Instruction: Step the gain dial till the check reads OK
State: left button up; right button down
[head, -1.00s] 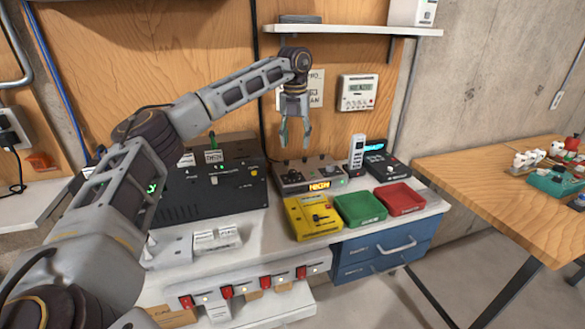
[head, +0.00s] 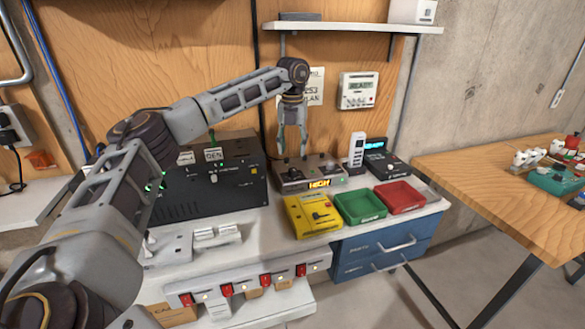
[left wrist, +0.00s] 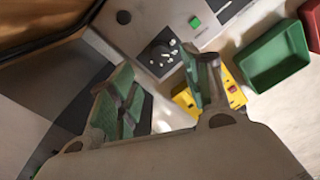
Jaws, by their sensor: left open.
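A grey control box (head: 308,172) stands on the bench with small knobs on top and a lit front readout that reads HIGH. My left gripper (head: 292,154) points down over the box, open and empty. In the left wrist view its green-padded fingers (left wrist: 160,95) are spread apart, with the dial beyond them. My right gripper is not in view.
A yellow box (head: 312,215), a green tray (head: 360,222) and a red tray (head: 400,210) stand in front. A black unit (head: 215,190) is to the left. A white remote (head: 357,150) stands behind. A wall panel (head: 358,90) hangs above, and a shelf (head: 350,28) overhangs.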

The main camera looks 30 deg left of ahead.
aim_at(292, 169)
pick_arm(q)
jog(key=shift+f, duration=4.05)
jog(key=shift+c, duration=0.3)
jog(key=c, duration=1)
